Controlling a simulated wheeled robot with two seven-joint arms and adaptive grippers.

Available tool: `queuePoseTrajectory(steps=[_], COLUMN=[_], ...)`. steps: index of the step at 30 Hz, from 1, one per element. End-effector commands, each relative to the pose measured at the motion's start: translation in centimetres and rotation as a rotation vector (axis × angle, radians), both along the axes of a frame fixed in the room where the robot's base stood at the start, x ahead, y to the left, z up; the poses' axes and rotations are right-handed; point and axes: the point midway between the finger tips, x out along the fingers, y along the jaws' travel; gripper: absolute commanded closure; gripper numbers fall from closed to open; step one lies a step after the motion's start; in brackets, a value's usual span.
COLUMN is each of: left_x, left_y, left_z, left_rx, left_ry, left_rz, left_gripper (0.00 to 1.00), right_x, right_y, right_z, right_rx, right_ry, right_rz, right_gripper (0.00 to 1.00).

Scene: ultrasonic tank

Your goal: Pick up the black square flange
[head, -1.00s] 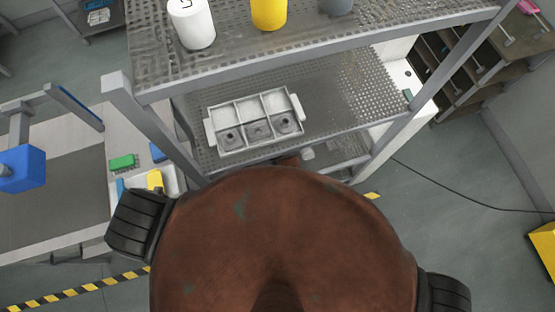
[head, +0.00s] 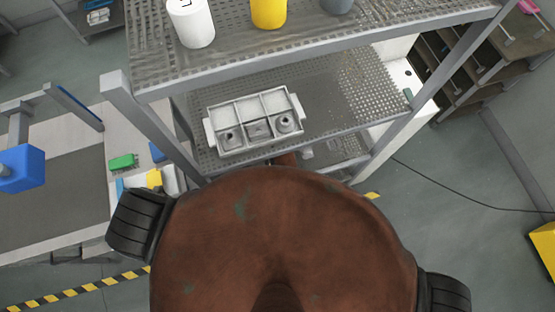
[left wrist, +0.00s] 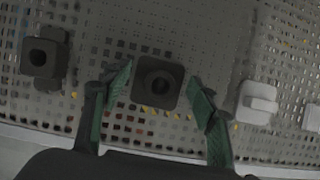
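A black square flange (left wrist: 157,82) with a round raised hub and a hole lies on a perforated surface in the middle of the left wrist view. My left gripper (left wrist: 160,90) is open, with one green finger on each side of this flange. Gaps show between the fingers and the flange, and I cannot tell their height difference. A second dark square part (left wrist: 43,57) with a hole lies further left. In the head view neither gripper shows.
In the head view a pale compartment tray (head: 209,112) holding grey parts stands on the rack's lower perforated shelf (head: 350,95). The upper shelf (head: 330,25) overhangs it, with a white bottle (head: 192,24) and a yellow container (head: 268,12). A white part (left wrist: 257,102) lies right of my left gripper.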

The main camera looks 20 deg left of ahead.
Motion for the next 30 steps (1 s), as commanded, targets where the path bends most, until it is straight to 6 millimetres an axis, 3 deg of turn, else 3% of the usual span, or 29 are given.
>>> queuePoseTrajectory(steps=[15,25,30], left_x=[0.0,0.0,0.1], left_y=[0.0,0.0,0.0], left_z=[0.0,0.3,1.4], left_rx=[0.001,0.001,0.0], left_ry=[0.0,-0.001,-0.003], left_rz=[0.0,0.0,-0.001], left_gripper=[0.84,0.85,0.85], right_x=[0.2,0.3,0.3], right_y=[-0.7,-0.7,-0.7], right_z=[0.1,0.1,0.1], right_rx=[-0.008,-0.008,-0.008], right_ry=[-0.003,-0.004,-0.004], right_rz=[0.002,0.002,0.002], right_gripper=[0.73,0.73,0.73])
